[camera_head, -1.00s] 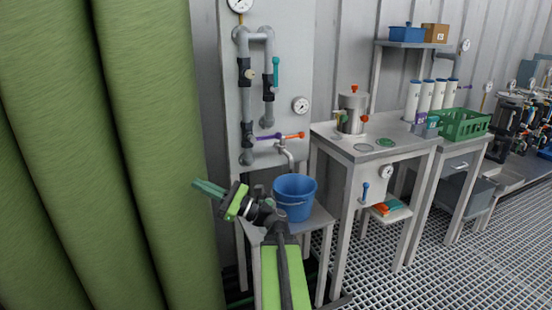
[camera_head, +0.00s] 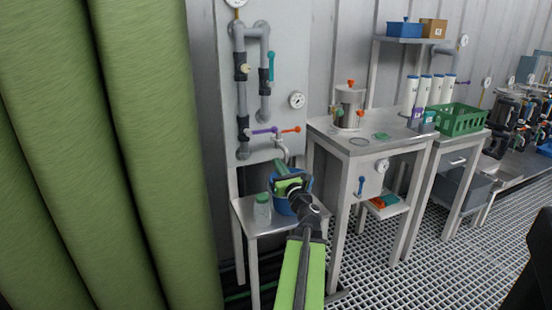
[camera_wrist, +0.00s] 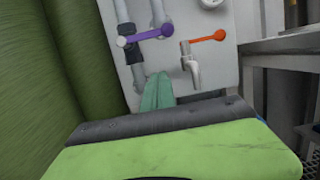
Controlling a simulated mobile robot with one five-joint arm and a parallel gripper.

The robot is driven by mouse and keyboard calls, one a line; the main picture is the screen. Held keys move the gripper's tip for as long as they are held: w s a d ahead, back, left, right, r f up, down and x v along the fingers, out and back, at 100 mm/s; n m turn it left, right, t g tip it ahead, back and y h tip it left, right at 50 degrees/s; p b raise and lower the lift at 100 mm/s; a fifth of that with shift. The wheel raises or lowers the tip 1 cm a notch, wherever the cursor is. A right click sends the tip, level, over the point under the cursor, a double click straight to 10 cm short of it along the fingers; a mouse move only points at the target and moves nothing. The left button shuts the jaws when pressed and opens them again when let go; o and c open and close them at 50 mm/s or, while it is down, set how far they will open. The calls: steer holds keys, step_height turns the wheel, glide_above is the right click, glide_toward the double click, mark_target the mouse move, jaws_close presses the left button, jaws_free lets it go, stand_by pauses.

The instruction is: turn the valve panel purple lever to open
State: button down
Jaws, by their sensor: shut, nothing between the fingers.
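The valve panel (camera_head: 232,100) stands upright at the left of centre, carrying grey pipes and several levers. The purple lever (camera_head: 262,131) lies about horizontal low on the panel, left of an orange lever (camera_head: 290,129). In the wrist view the purple lever (camera_wrist: 150,34) slopes slightly up to the right, with the orange lever (camera_wrist: 207,37) and a metal tap (camera_wrist: 190,66) to its right. My gripper (camera_head: 280,167) is shut and empty, in front of and below the purple lever. Its teal fingers (camera_wrist: 158,92) point toward the panel, apart from the lever.
A blue bucket (camera_head: 281,206) is partly behind my gripper on a small table, with a clear jar (camera_head: 262,208) to its left. A green curtain (camera_head: 150,150) fills the left side. A metal bench (camera_head: 370,148) stands to the right.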

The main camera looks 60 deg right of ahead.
mark_target(262, 132)
steer(key=w+d+r+p, duration=0.5)
steer(key=w+r, duration=0.1)
steer(key=shift+w+p, duration=0.3)
steer(key=shift+p, duration=0.1)
steer(key=shift+r, duration=0.1)
